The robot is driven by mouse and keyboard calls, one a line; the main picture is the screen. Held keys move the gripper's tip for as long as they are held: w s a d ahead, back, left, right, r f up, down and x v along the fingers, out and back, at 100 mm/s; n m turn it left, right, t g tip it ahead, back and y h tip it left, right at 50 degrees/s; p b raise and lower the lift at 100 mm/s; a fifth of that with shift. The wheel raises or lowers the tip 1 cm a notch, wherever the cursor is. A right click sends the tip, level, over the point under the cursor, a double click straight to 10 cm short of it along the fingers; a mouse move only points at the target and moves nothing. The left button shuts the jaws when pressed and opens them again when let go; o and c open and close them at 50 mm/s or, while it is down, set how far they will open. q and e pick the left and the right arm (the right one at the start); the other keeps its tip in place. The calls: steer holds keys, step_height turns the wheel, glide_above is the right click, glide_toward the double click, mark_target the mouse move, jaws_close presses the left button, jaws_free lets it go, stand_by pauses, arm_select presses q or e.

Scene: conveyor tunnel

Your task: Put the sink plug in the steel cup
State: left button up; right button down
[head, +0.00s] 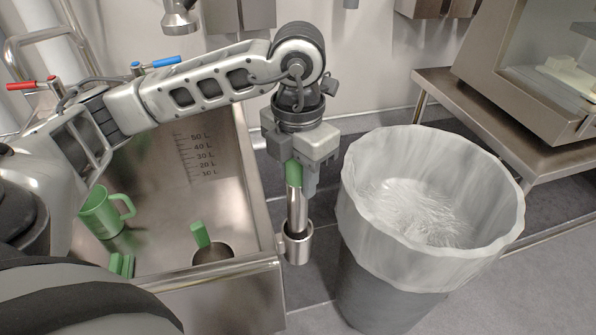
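The sink plug (295,208) looks like an upright steel tube with a green top. My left gripper (294,176) is shut on its green top, the fingers partly hiding it. The steel cup (298,249) is a short cylinder at the outer right side of the sink's front corner. The plug's lower end overlaps the cup's mouth and appears to be inside it; how deep it sits is hidden. My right gripper is out of view.
The steel sink (160,264) holds a green mug (102,212), a green block (122,265) and a green piece (200,234) beside a dark round opening (213,254). A lined bin (386,279) stands close right of the cup. A steel table (470,115) is behind it.

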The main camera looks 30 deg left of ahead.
arm_select(q)
steer(key=o, duration=0.4)
step_height(320, 180, up, 16)
steer(key=p, duration=0.3)
steer(key=shift+p, duration=0.35)
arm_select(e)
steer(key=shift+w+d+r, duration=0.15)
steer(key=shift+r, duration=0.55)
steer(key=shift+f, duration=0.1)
